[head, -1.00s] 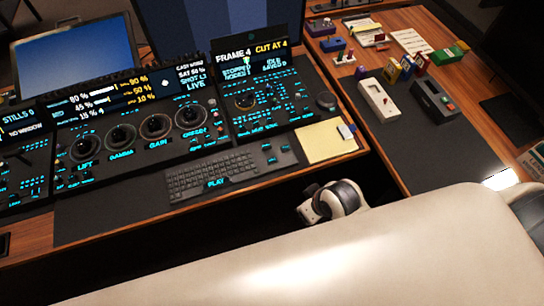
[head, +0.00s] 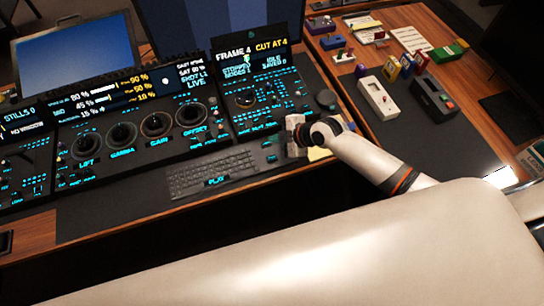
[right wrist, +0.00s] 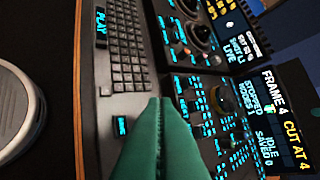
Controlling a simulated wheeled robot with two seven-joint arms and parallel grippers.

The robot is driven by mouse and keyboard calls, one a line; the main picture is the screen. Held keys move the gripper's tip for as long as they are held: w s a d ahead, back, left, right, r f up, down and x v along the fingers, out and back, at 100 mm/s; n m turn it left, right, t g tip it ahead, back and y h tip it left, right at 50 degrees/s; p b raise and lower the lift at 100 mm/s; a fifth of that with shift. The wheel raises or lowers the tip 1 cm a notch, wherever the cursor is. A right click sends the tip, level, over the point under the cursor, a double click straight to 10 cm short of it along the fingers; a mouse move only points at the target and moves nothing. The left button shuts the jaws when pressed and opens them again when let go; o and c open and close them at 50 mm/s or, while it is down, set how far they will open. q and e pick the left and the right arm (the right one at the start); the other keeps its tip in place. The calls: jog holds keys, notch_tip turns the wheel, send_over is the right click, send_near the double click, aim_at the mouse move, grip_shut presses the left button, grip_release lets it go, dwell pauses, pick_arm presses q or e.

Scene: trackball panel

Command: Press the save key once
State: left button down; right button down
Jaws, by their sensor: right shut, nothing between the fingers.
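The right-hand key block (head: 262,108) of the trackball panel has rows of small keys with cyan labels. It also shows in the right wrist view (right wrist: 203,125). I cannot read which key is save. The screen above it (head: 250,58) reads FRAME 4, CUT AT 4, STOPPED, IDLE, SAVED 0. My right gripper (head: 292,136) is above the front right of the panel, by the lower edge of that block. In the right wrist view its green fingers (right wrist: 158,104) are together and empty, pointing toward the keys and hiding part of them. My left gripper is not in view.
A keyboard (head: 210,174) with a PLAY label lies in front of the panel. Large dials (head: 157,124) stand left of the block. Boxes and a white device (head: 378,98) are on the right side desk.

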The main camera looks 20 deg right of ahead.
jog(key=shift+f, duration=0.15)
jog(key=b, duration=0.7)
send_near(270, 157)
jog(key=w+a+f, duration=0.2)
jog(key=w+a, duration=0.1)
jog(key=shift+w+a+f, duration=0.1)
jog(key=shift+w+a, duration=0.15)
jog(key=shift+w, duration=0.1)
jog(key=shift+f, duration=0.4)
dwell(0.8)
jog(key=shift+f+b, duration=0.35)
jog(key=shift+b, duration=0.25)
jog(key=shift+f+b, duration=0.6)
dwell(0.4)
jog(key=shift+r, duration=0.15)
jog(key=shift+r+p, duration=0.75)
jog(key=shift+r, duration=0.1)
